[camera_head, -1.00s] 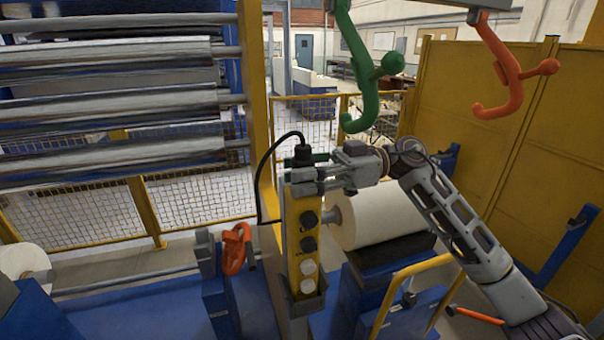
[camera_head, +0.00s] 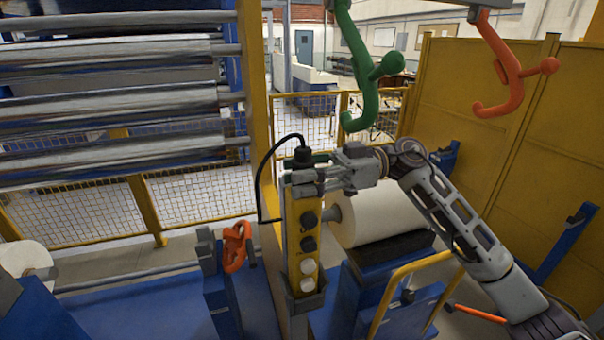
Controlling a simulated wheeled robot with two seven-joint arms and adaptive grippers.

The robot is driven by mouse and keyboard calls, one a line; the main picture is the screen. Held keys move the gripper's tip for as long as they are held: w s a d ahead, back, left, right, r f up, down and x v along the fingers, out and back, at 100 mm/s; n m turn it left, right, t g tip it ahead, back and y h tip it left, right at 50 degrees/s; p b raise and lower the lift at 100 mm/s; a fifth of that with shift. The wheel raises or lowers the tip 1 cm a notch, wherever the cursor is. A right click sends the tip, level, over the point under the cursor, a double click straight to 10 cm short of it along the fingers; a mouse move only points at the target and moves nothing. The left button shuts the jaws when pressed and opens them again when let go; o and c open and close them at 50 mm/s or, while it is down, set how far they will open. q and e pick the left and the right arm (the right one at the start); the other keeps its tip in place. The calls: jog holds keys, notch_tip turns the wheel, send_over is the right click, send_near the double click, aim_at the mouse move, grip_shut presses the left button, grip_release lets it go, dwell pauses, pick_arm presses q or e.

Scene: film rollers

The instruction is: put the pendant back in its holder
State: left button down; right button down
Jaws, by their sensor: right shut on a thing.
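The pendant (camera_head: 307,232) is a yellow upright control box with dark and pale round buttons on its front. A black cable leaves its top and loops down on its left. My right gripper (camera_head: 306,183) reaches in from the right and is shut on the pendant's upper part. The grey holder (camera_head: 306,300) is a small open-topped cup on the post; the pendant's lower end is inside or directly behind its front wall, and I cannot tell how deep it sits. My left gripper is not in view.
A green hook (camera_head: 366,80) and an orange hook (camera_head: 505,70) hang above my right arm. A white roll (camera_head: 380,213) lies behind the pendant. An orange clamp (camera_head: 235,247) is at left, steel rollers (camera_head: 110,105) upper left, and a yellow rail (camera_head: 405,283) lower right.

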aim_at(302, 161)
jog(key=shift+c, duration=2.4)
grip_release()
jog(key=shift+r, duration=0.15)
jog(key=shift+r+p, duration=2.25)
jog(key=shift+p, duration=0.35)
jog(key=shift+r+p, duration=1.05)
jog(key=shift+r, duration=0.05)
